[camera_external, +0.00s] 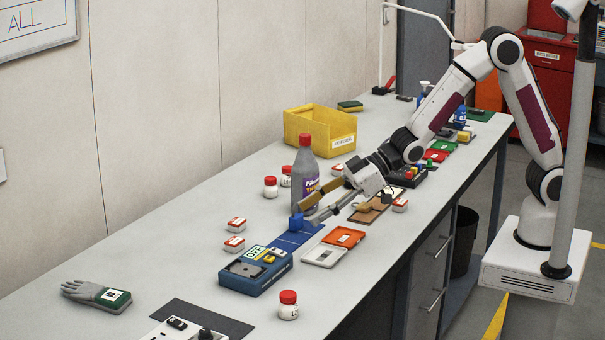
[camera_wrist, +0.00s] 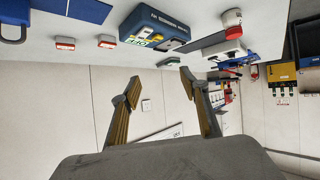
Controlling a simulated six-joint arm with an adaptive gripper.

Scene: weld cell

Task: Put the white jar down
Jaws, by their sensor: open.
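A white jar with a red lid (camera_external: 288,306) stands upright on the bench near the front edge, right of the blue device. It also shows upside down in the wrist view (camera_wrist: 231,20). Two more white jars with red lids stand farther back, one left (camera_external: 270,188) and one beside the grey bottle (camera_external: 286,178). My gripper (camera_external: 308,214) is over the bench, near the blue mat and in front of the bottle. Its fingers are spread in the wrist view (camera_wrist: 160,87), with nothing between them. No jar touches it.
A grey bottle with a red cap (camera_external: 305,170) stands close behind my gripper.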

